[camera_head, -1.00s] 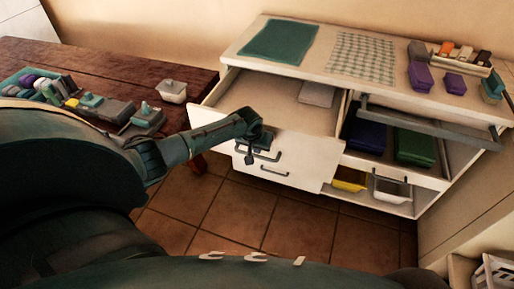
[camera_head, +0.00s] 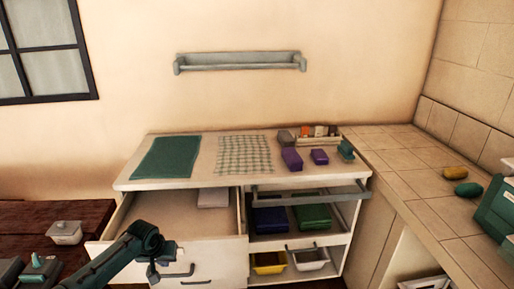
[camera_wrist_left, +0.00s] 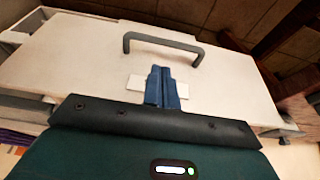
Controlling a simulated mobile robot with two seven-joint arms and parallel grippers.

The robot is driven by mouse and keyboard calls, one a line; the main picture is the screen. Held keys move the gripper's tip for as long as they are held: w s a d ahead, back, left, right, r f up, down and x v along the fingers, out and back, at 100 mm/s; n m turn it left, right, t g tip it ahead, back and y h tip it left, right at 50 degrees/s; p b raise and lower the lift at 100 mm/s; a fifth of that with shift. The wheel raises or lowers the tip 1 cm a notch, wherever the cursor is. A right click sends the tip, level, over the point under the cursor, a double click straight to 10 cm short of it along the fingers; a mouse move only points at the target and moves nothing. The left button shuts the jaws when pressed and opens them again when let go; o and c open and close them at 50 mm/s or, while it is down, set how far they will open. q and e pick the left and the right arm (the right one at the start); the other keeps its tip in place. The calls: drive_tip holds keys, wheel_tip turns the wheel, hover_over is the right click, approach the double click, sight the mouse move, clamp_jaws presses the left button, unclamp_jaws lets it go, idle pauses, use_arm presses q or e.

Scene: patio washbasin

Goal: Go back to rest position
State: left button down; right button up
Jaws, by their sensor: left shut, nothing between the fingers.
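My left gripper (camera_head: 158,268) shows low in the head view, in front of the white cabinet's drawers. In the left wrist view its two blue fingers (camera_wrist_left: 164,88) are together with nothing between them. Ahead of them is a white drawer front with a grey bar handle (camera_wrist_left: 163,42); the fingers look apart from the handle. The open top drawer (camera_head: 140,212) sticks out of the cabinet and holds a pale block (camera_head: 212,197). My right gripper is in no view.
The cabinet top bears a green mat (camera_head: 166,157), a checked cloth (camera_head: 244,155) and purple blocks (camera_head: 292,159). A tiled counter (camera_head: 400,170) runs along the right.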

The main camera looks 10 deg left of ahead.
use_arm(q)
drive_tip(key=s+d+f+m+h, duration=0.15)
drive_tip(key=s+d+m, duration=0.35)
drive_tip(key=s+d, duration=1.2)
drive_tip(key=s+a+r, duration=0.1)
drive_tip(key=s+r, duration=0.4)
drive_tip(key=s, duration=0.3)
drive_tip(key=s+a+r, duration=0.1)
drive_tip(key=s+r, duration=0.4)
drive_tip(key=s, duration=0.2)
drive_tip(key=w+d+f+t+h, duration=0.1)
drive_tip(key=w+d+f+t, duration=0.1)
drive_tip(key=f, duration=0.3)
drive_tip(key=w+d+f+t+h, duration=0.1)
drive_tip(key=w+d+f+t, duration=0.2)
drive_tip(key=f+t, duration=0.1)
drive_tip(key=shift+f, duration=0.85)
